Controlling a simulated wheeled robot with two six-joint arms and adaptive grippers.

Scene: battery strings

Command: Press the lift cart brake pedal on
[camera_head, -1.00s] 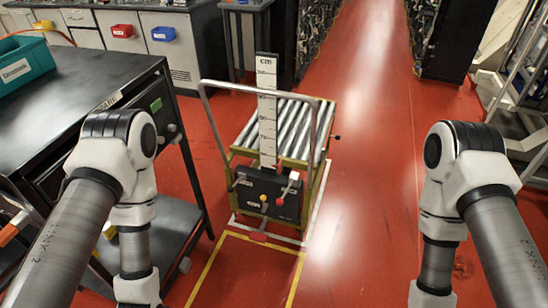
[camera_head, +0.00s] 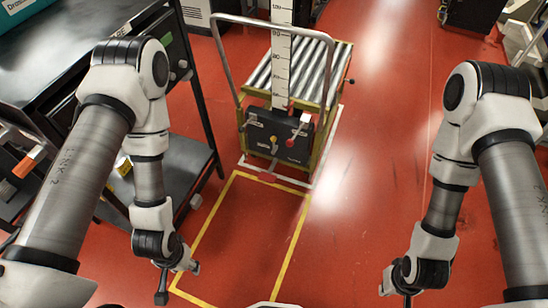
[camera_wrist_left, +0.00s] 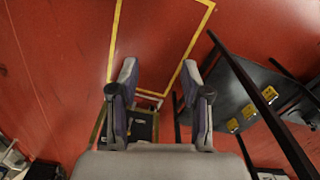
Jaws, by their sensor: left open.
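The lift cart (camera_head: 297,70) stands ahead on the red floor, with a roller top, a grey push handle and a black control panel (camera_head: 278,137). A red pedal (camera_head: 267,178) sits low at its near end, close to the floor. My left gripper (camera_head: 178,282) is open and empty, low at the left, short of the cart and apart from it. In the left wrist view its fingers (camera_wrist_left: 159,75) are spread, with part of the cart (camera_wrist_left: 143,125) beyond them. My right gripper (camera_head: 396,295) is at the bottom right, partly cut off, away from the cart.
A black workbench (camera_head: 70,55) with a lower shelf (camera_head: 175,175) stands at the left, close to my left arm. A yellow floor outline (camera_head: 294,240) lies empty before the cart. The red floor right of the cart is clear.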

